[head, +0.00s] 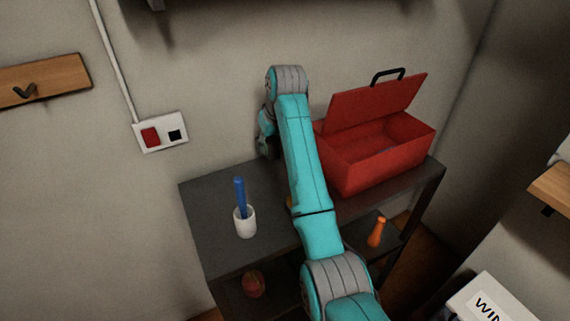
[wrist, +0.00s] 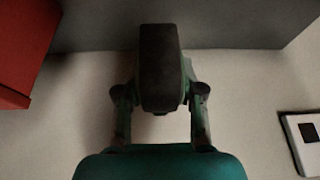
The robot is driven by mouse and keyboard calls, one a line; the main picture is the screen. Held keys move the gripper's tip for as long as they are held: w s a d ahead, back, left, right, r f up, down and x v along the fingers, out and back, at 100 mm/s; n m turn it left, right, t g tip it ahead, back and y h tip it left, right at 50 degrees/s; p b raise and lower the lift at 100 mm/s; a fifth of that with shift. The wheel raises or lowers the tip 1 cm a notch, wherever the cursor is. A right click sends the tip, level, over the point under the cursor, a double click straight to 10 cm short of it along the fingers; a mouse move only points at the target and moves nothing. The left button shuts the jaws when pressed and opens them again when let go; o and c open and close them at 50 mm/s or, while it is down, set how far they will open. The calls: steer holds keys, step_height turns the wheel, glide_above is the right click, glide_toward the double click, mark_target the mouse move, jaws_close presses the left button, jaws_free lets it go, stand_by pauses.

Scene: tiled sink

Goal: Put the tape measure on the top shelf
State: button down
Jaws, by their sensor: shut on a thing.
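My gripper (wrist: 160,92) is shut on a dark, blocky thing, which looks like the tape measure (wrist: 160,65). Its two fingers are on either side of it in the wrist view. In the head view my arm hides most of the gripper and what it holds, near the wall behind the dark shelf unit's top board (head: 205,215). The top board also shows along the top of the wrist view (wrist: 235,25).
On the top board stand a white cup (head: 245,223) with a blue stick and an open red toolbox (head: 370,160). Lower down are a reddish round thing (head: 253,284) and an orange thing (head: 376,232).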

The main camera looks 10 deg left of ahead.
mark_target(275, 149)
step_height(275, 149, down, 8)
steer(key=shift+r, duration=0.15)
stand_by(0.4)
steer(key=c, duration=0.7)
jaws_free()
steer(key=shift+f, duration=0.2)
steer(key=shift+r, duration=0.1)
steer(key=v, duration=1.2)
steer(key=shift+r, duration=0.1)
